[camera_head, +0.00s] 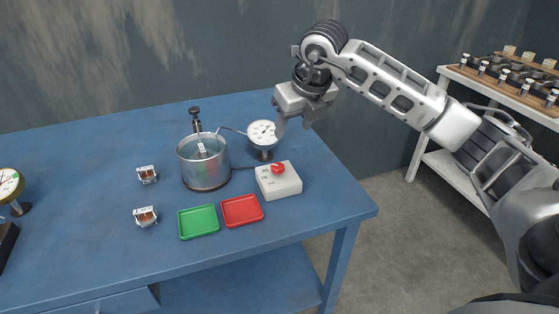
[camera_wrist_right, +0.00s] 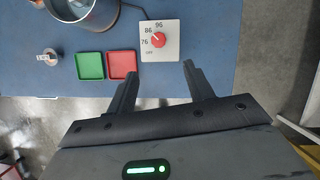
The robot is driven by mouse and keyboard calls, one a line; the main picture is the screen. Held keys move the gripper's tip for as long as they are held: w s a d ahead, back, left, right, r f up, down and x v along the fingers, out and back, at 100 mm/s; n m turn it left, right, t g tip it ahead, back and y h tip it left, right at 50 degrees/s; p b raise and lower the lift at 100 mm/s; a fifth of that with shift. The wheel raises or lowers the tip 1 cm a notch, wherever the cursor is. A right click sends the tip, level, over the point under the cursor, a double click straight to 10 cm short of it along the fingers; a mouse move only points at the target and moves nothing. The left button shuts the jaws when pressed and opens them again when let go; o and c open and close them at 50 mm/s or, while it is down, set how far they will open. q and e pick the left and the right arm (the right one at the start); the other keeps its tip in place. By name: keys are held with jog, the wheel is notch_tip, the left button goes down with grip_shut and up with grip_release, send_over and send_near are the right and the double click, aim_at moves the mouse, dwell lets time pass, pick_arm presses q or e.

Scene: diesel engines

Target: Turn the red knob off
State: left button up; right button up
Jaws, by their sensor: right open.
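The red knob (camera_head: 278,168) sits on top of a white control box (camera_head: 280,184) near the right end of the blue table. In the right wrist view the knob (camera_wrist_right: 158,40) is on the box's face (camera_wrist_right: 160,55), among the marks 76, 86, 96 and OFF. Its light mark seems to point up-left, near 86, away from OFF below. My right gripper (camera_head: 294,126) is in the air above and beyond the box, apart from the knob. In the right wrist view its fingers (camera_wrist_right: 160,75) are spread and empty. My left gripper is not in view.
A metal pot (camera_head: 205,170) with a probe stands left of the box. A dial gauge (camera_head: 263,133) stands behind it. A red tray (camera_head: 242,210) and a green tray (camera_head: 198,221) lie to the front left. A stocked shelf (camera_head: 490,85) stands at right.

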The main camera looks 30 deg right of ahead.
aim_at(278, 166)
jog(key=p+x, duration=0.1)
jog(key=x, duration=1.4)
jog(key=shift+a+f+p, duration=0.15)
jog(key=shift+p, duration=0.2)
jog(key=c, duration=1)
